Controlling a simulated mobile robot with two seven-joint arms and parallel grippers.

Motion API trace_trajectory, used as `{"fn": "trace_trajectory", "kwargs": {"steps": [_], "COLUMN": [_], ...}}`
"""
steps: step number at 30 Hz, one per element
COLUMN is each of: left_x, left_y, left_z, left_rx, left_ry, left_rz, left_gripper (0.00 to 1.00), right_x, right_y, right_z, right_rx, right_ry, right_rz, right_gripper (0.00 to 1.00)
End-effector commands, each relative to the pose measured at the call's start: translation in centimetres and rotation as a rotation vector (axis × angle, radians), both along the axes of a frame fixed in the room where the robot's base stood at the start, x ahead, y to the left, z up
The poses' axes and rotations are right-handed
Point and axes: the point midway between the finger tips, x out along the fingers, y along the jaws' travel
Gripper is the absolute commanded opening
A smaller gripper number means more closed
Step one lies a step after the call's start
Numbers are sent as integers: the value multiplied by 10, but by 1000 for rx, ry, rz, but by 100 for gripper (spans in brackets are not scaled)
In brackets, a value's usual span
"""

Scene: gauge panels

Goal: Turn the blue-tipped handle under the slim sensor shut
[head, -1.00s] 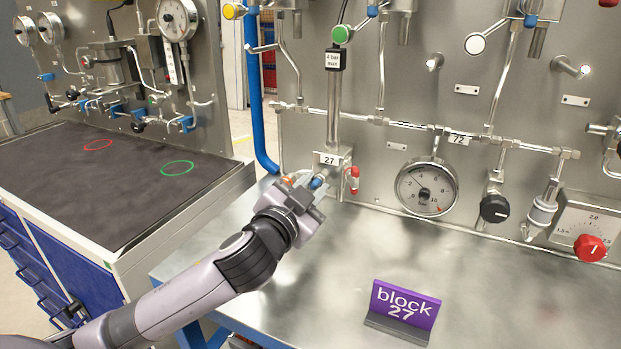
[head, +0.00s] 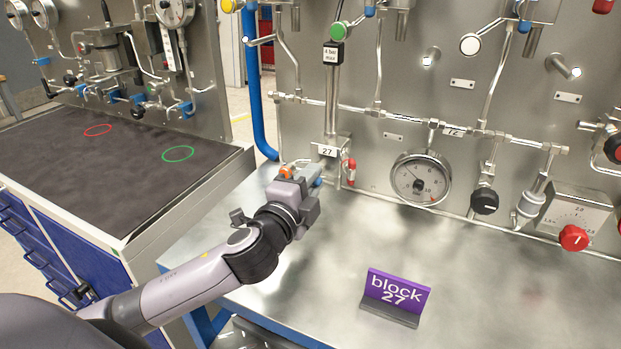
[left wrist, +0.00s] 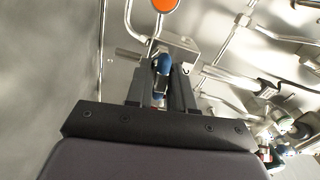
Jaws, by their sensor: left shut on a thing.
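The slim sensor (head: 332,100) is a thin upright tube with a black "4 bar max" tag, rising from a small metal block labelled 27 (head: 327,151). The blue-tipped handle (head: 317,182) sits low at this block, mostly hidden by my gripper in the head view. My left gripper (head: 309,180) is shut on it. In the left wrist view the blue tip (left wrist: 162,65) shows between the two fingers (left wrist: 163,88). How far the handle is turned is hard to tell. My right gripper is not in view.
An orange knob (head: 288,171) is close beside my gripper on the left, and a red handle (head: 350,172) on the right. A round gauge (head: 421,179) and a black knob (head: 485,201) are further right. A purple "block 27" sign (head: 398,288) stands on the otherwise clear metal bench.

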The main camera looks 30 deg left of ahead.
Motion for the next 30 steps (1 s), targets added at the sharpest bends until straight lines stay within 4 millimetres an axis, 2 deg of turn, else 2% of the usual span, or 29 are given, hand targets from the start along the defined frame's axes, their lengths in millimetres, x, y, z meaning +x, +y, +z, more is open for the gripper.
{"fn": "trace_trajectory", "kwargs": {"steps": [9,26,27,30], "left_x": [0,0,0,0], "left_y": [0,0,0,0], "left_z": [-1,-1,-1,-1], "left_rx": [124,148,148,147], "left_ry": [7,8,8,8], "left_rz": [-1,-1,-1,-1], "left_gripper": [0,0,36,38], "right_x": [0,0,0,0], "right_y": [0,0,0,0], "right_z": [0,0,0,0], "right_rx": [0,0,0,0], "right_ry": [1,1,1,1], "right_rz": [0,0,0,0], "right_gripper": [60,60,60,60]}}
